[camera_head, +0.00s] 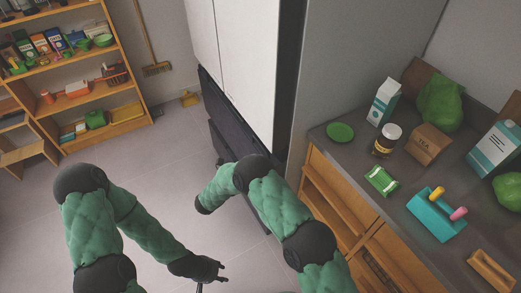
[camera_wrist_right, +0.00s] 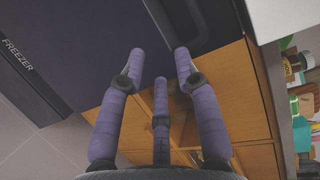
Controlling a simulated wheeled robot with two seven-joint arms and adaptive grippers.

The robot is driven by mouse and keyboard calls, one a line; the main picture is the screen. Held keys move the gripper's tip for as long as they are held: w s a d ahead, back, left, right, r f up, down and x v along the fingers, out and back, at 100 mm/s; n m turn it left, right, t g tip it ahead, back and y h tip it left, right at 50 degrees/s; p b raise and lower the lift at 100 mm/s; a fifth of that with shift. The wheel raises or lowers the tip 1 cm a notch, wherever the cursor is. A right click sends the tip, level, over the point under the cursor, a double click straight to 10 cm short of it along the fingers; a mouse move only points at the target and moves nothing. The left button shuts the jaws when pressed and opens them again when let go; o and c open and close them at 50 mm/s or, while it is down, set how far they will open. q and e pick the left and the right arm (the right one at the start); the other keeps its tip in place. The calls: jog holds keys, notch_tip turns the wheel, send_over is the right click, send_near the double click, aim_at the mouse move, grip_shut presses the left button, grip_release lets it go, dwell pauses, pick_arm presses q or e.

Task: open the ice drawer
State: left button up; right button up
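In the right wrist view a dark front (camera_wrist_right: 75,40) carries the word FREEZER; I cannot tell which drawer is the ice drawer. My right gripper (camera_wrist_right: 160,58) has its purple fingers spread and empty, close to the dark front and a dark raised edge (camera_wrist_right: 170,20). Contact cannot be made out. In the head view the right hand is hidden by its arm. My left gripper (camera_head: 217,274) is low over the floor, fingers apart, holding nothing visible.
A counter (camera_head: 360,170) with a milk carton (camera_head: 384,101), jar (camera_head: 386,140), tea box (camera_head: 429,144) and teal caddy (camera_head: 436,213) stands to the right, above wooden cabinets (camera_head: 340,200). A wooden shelf (camera_head: 110,70) stands at the left. The floor (camera_head: 160,150) between is open.

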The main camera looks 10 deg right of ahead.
aim_at(261, 145)
notch_tip(261, 145, up, 3)
jog(key=w+a+n+t, duration=0.1)
jog(key=w+a+t, duration=0.1)
jog(key=shift+h, duration=0.3)
jog(key=b+x, duration=0.3)
jog(key=x, duration=0.5)
jog(key=shift+w+d, duration=0.15)
jog(key=shift+d, duration=0.05)
jog(key=shift+x, duration=0.8)
jog(key=shift+r, duration=0.15)
grip_shut()
